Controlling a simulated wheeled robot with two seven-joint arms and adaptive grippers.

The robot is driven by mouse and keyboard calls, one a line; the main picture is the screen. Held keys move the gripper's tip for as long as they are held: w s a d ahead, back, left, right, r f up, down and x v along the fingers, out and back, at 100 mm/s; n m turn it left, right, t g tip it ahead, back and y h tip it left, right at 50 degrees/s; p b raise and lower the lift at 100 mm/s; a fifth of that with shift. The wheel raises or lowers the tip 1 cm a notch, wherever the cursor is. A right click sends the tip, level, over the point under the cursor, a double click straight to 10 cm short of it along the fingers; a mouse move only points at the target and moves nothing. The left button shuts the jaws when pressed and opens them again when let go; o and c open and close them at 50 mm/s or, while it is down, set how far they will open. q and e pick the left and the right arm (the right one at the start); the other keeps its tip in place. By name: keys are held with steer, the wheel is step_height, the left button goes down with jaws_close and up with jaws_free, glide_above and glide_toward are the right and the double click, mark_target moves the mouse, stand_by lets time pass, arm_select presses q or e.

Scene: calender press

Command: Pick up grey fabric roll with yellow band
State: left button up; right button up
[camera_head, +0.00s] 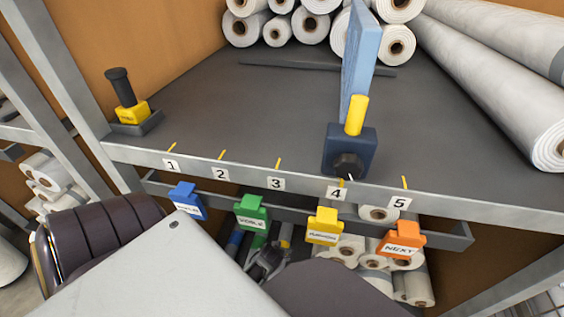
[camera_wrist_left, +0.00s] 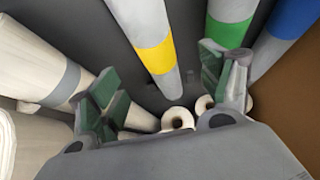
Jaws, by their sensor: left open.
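The grey fabric roll with a yellow band (camera_wrist_left: 155,58) runs down the middle of the left wrist view, its lower end near the centre. In the head view, a small part of its yellow band (camera_head: 285,244) shows under the shelf. My left gripper (camera_wrist_left: 158,72) is open, with one green-padded finger on each side of the roll in the picture; I see no contact. In the head view this gripper (camera_head: 268,262) is below the shelf's front edge, under the green tag. My right gripper is not in view.
Green-banded (camera_wrist_left: 229,33) and blue-banded (camera_wrist_left: 290,30) rolls lie to the right, a grey-banded roll (camera_wrist_left: 65,80) to the left. Several white rolls (camera_head: 350,248) are stacked on the lower right. The shelf edge (camera_head: 240,174) and hanging tags, including a green one (camera_head: 251,212), are above the gripper.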

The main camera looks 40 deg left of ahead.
arm_select(q)
steer(key=shift+b+x, duration=0.55)
steer(key=shift+x, duration=0.65)
steer(key=shift+b+x, duration=0.65)
steer(key=shift+x, duration=0.65)
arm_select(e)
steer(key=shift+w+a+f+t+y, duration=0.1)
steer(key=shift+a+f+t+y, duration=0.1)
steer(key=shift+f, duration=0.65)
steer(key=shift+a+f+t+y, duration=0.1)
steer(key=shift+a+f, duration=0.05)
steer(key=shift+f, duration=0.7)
arm_select(q)
steer(key=shift+f, duration=0.1)
steer(key=shift+d+b+x, duration=0.15)
steer(key=shift+b+x, duration=0.6)
steer(key=shift+d+b+x, duration=0.15)
steer(key=shift+b+x, duration=0.55)
steer(key=shift+x, duration=0.1)
steer(key=shift+b+x, duration=0.6)
steer(key=shift+x, duration=0.45)
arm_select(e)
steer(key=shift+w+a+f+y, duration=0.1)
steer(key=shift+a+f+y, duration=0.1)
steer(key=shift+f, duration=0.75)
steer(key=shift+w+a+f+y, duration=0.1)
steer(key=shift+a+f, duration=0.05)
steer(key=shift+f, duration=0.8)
